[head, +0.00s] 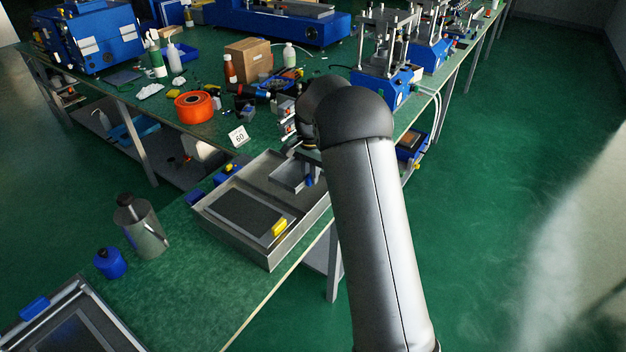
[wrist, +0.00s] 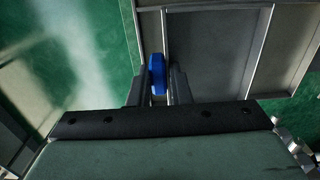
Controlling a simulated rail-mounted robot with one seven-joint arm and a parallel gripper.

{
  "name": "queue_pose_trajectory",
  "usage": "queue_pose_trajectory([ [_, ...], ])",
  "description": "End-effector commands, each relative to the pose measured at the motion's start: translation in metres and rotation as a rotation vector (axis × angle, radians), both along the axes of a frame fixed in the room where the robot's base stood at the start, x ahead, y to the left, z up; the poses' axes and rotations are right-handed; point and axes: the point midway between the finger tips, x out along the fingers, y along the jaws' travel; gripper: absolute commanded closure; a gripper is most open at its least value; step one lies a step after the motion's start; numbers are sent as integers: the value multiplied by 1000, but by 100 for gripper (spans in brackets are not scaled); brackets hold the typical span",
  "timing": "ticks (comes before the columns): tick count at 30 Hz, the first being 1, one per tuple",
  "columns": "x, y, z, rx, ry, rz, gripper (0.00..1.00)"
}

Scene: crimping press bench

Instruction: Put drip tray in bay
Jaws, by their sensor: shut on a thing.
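A shallow grey drip tray (head: 287,178) is held by its blue handle (wrist: 157,75), over or at the right end of a grey open box (head: 283,256) on the bench. I cannot tell whether it touches the box. In the wrist view the tray's flat inside (wrist: 212,50) shows beyond the fingers, with grey walls of the box around part of it. My gripper (wrist: 158,82) is shut on the blue handle, one dark finger on each side. In the head view my arm hides most of the gripper. The box's left part holds a dark panel with a yellow handle (head: 279,228).
Another grey tray with a blue handle (head: 34,307) lies at the bottom left. A dark-capped metal bottle (head: 146,232) and a small blue bottle (head: 110,263) stand left of the box. A card marked 60 (head: 239,137) stands behind. The bench's front is clear.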

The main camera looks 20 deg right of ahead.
Motion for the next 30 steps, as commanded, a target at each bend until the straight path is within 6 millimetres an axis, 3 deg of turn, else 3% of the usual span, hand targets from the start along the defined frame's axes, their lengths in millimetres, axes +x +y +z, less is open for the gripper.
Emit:
queue_pose_trajectory([
  [6, 22, -13, -29, 0, 0, 1, 100],
  [13, 30, -19, -43, 0, 0, 1, 100],
  [18, 29, -18, -67, 1, 1, 2, 100],
  [30, 29, -18, -77, 0, -1, 1, 100],
])
